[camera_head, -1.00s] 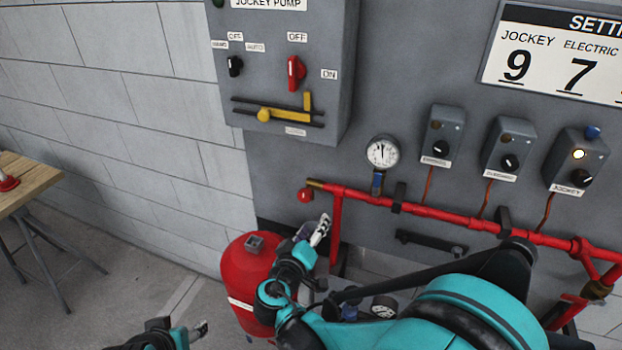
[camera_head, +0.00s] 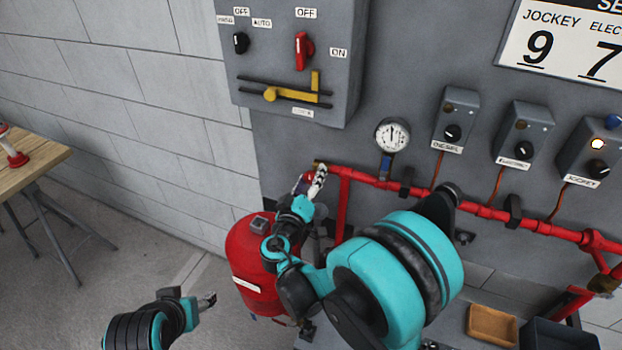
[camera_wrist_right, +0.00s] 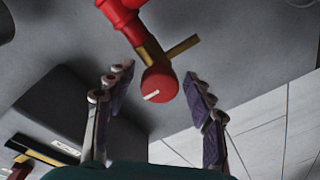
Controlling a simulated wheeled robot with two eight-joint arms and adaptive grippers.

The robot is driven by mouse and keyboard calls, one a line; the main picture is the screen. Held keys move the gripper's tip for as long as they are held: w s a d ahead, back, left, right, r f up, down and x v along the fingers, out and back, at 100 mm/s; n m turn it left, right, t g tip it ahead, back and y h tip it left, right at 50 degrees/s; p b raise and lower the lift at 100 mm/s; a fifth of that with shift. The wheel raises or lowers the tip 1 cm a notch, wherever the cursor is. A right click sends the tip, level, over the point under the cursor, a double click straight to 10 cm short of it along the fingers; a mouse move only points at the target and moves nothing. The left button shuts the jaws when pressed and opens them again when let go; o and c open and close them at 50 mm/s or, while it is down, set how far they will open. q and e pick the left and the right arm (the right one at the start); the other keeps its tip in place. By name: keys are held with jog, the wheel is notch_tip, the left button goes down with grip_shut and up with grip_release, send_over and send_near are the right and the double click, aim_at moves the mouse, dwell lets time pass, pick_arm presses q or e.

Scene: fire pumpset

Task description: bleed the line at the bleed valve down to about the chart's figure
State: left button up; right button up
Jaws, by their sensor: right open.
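The bleed valve's red round knob (camera_wrist_right: 159,84) with a white mark is at the end of the red pipe, by a brass fitting (camera_wrist_right: 152,50). In the head view my right gripper (camera_head: 319,172) is at this pipe end and partly hides the knob. In the right wrist view its fingers stand apart, one on each side of the knob, with gaps. The pressure gauge (camera_head: 393,134) has its needle about straight up. The chart (camera_head: 560,45) shows JOCKEY 9 and a 7 beside it, cut by the frame. My left gripper (camera_head: 208,300) is low at left; its jaws are unclear.
The red pipe (camera_head: 460,203) runs along the grey panel. Three small switch boxes (camera_head: 526,138) sit above it; the jockey one has a lit lamp. The jockey pump cabinet (camera_head: 290,60) is above left. A red tank (camera_head: 250,265) stands below. A wooden table (camera_head: 30,165) is at far left.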

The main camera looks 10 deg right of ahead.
jog(key=c, duration=1.1)
jog(key=shift+n+b, duration=0.4)
jog(key=shift+n, duration=1.4)
jog(key=o, duration=1.1)
